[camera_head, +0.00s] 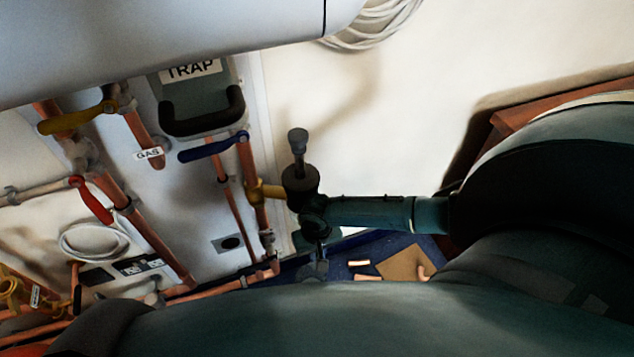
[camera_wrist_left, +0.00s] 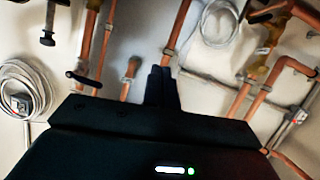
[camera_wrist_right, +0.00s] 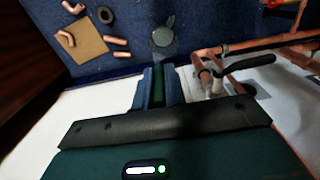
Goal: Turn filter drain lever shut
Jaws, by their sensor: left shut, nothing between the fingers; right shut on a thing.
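My right gripper (camera_wrist_right: 157,88) is shut on a narrow dark green thing between its fingers; I cannot tell whether this is the filter drain lever. In the head view the right gripper (camera_head: 320,245) points down beside a dark upright body (camera_head: 300,182) with a knob on top, possibly the filter. A yellow fitting or handle (camera_head: 268,191) joins that body to a copper pipe. The contact point is hidden there. A lever with a black handle (camera_wrist_right: 252,62) lies right of the fingers in the right wrist view. My left gripper (camera_wrist_left: 163,86) is shut and empty, facing the pipes.
On the wall are a grey trap box (camera_head: 205,95), a blue lever (camera_head: 213,147), a yellow lever (camera_head: 75,119) and a red lever (camera_head: 92,200). Copper pipes run close by. A blue mat (camera_wrist_right: 125,15) bears a board (camera_wrist_right: 78,42) and copper pieces.

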